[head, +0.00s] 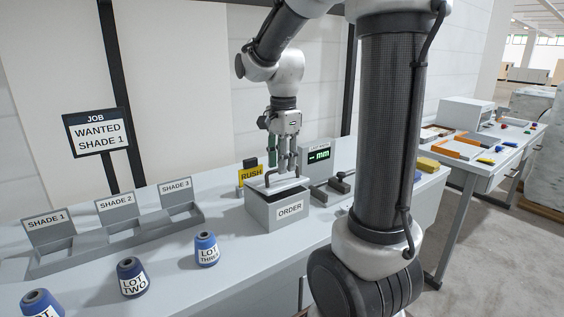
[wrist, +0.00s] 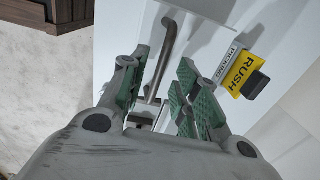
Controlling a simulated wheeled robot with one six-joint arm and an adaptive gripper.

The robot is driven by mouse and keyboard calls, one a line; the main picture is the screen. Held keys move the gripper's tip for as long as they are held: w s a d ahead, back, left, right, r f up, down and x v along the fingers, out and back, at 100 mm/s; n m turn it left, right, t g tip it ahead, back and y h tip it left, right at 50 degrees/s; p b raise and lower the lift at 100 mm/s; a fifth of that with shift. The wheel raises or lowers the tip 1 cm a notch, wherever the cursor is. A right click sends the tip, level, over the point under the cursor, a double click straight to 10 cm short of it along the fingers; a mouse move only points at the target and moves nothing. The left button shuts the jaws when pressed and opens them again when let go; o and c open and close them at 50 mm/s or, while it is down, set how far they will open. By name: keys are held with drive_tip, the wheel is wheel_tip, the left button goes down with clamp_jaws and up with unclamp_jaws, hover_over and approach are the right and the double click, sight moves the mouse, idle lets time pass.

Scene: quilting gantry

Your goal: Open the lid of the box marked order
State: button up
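The grey box marked ORDER (head: 289,209) stands on the bench in the middle of the head view. My gripper (head: 286,170) points down just above the lid, at the handle. In the wrist view its green-padded fingers (wrist: 158,92) are apart, with the bar between them in the picture. I cannot tell whether either finger touches it. Much of the lid is hidden by my gripper in the wrist view.
A yellow RUSH sign (head: 251,176) stands behind the box, and a gauge with a green display (head: 319,155) behind it to the right. Shade trays (head: 117,215) and blue lot cones (head: 207,249) are to the left.

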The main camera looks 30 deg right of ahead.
drive_tip(key=shift+f, duration=0.25)
drive_tip(key=shift+c, duration=0.5)
clamp_jaws()
